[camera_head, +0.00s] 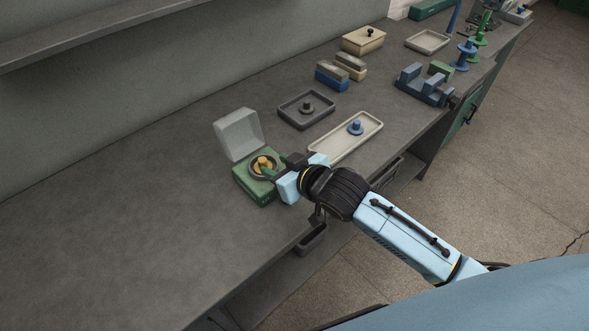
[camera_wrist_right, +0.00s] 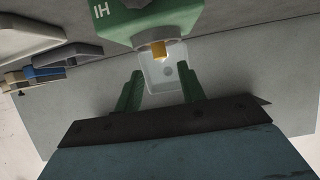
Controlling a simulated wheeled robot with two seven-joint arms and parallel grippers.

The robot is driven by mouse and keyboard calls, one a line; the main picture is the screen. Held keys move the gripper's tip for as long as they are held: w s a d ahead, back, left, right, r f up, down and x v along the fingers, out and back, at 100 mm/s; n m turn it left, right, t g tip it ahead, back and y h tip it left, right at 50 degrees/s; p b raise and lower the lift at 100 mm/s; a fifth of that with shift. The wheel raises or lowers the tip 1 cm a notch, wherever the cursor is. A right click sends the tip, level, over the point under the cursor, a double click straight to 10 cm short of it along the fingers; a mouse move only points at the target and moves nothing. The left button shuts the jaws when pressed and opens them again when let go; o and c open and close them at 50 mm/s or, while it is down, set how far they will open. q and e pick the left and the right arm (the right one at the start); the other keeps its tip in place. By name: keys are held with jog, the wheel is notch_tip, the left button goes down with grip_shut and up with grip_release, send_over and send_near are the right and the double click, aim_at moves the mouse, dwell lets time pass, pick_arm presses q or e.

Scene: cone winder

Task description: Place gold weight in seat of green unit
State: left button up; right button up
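The green unit (camera_head: 258,187) stands on the bench with its pale clear lid (camera_head: 239,134) raised at the back. The gold weight (camera_head: 262,163) shows at the round seat (camera_head: 252,172) on top of the unit and appears to sit within its ring. My right gripper (camera_head: 274,166) is at the unit's right side, with its green fingers close to the weight. In the right wrist view the fingers (camera_wrist_right: 161,88) are spread with a clear gap between them. There the gold weight (camera_wrist_right: 159,50) shows beyond the fingertips, by the green unit (camera_wrist_right: 165,20). My left gripper is not in view.
A cream tray (camera_head: 338,151) holding a blue weight (camera_head: 355,128) lies right of the unit. A dark tray (camera_head: 283,108) with a dark weight (camera_head: 307,108) is behind it. Blocks, a lidded box (camera_head: 363,45) and a blue vise (camera_head: 421,89) stand farther back. The bench's left part is clear.

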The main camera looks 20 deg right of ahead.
jog(key=v, duration=0.6)
jog(key=shift+s+r, duration=0.15)
jog(key=shift+s, duration=0.15)
jog(key=shift+d, duration=0.1)
jog(key=shift+c, duration=0.3)
dwell(0.4)
